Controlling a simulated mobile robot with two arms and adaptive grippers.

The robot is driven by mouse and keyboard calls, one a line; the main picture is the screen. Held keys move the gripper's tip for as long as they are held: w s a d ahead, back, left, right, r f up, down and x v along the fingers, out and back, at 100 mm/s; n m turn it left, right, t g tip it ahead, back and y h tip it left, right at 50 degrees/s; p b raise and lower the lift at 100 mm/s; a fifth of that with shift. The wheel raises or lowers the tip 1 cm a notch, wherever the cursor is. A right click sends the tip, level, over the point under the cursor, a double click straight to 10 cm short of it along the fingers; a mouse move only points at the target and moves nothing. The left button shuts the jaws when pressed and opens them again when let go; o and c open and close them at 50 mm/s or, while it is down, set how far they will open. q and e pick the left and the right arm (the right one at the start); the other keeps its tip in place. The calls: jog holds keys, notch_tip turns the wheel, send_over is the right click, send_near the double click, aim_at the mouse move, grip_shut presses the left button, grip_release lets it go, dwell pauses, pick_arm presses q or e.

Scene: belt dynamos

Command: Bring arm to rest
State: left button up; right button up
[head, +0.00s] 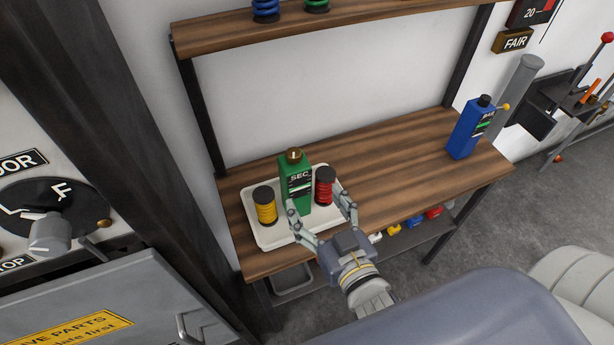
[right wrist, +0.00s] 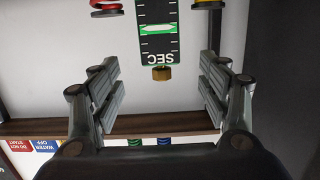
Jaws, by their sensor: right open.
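My right gripper (head: 315,202) is open, its two fingers spread toward the tray from the front right. It also shows in the right wrist view (right wrist: 160,95), with nothing touching between the fingers. A green dynamo-like block marked SEC (head: 296,184), with a brass cap, stands upright on the white tray (head: 262,236). In the right wrist view the SEC block (right wrist: 158,45) appears inverted, beyond the gap between the fingers. A yellow spool (head: 265,207) stands left of it and a red spool (head: 324,187) right of it. My left gripper is out of view.
A wooden bench (head: 385,150) carries the tray and a blue block (head: 469,130) at its right end. An upper shelf (head: 360,19) holds blue and green spools. A dark post (head: 125,120) and a grey cabinet (head: 130,290) stand left. The bench middle is clear.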

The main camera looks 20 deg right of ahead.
jog(key=s+d+f+g+h, duration=0.1)
jog(key=s+d+f+g, duration=0.25)
jog(key=f+g, duration=0.35)
jog(key=s+d+f+n+g, duration=0.1)
jog(key=s+d+f+g, duration=0.1)
jog(key=s+f+g, duration=0.45)
jog(key=s+f, duration=0.3)
jog(key=f, duration=1.1)
jog(key=s+f, duration=0.2)
jog(key=f, duration=1.3)
jog(key=s+d+f+n+g, duration=0.1)
jog(key=s+d+f+g, duration=0.1)
jog(key=s+f, duration=1.1)
jog(key=s, duration=0.3)
jog(key=shift+d+f, duration=0.3)
jog(key=shift+f, duration=0.1)
